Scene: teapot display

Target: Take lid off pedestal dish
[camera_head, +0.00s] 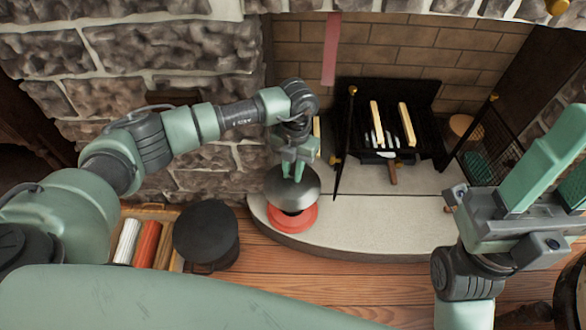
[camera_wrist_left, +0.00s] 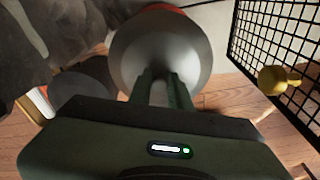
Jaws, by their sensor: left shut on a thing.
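The grey metal lid (camera_head: 306,191) is a round dome over the red pedestal dish (camera_head: 291,221) on the hearth's left end. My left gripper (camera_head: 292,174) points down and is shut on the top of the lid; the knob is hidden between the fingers. A dark band shows between the lid and the dish's red rim, but I cannot tell whether the lid is fully clear. In the left wrist view the fingers (camera_wrist_left: 164,88) meet at the lid (camera_wrist_left: 198,50), with red behind it (camera_wrist_left: 162,7). My right gripper (camera_head: 568,150) is open and empty at the right.
A black lidded pot (camera_head: 206,232) and a crate (camera_head: 168,214) with white and red rolls stand left of the hearth (camera_head: 400,218). A black poker (camera_head: 345,140), a log grate (camera_head: 385,125) and a mesh screen (camera_head: 490,140) are to the right. The hearth's front middle is bare.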

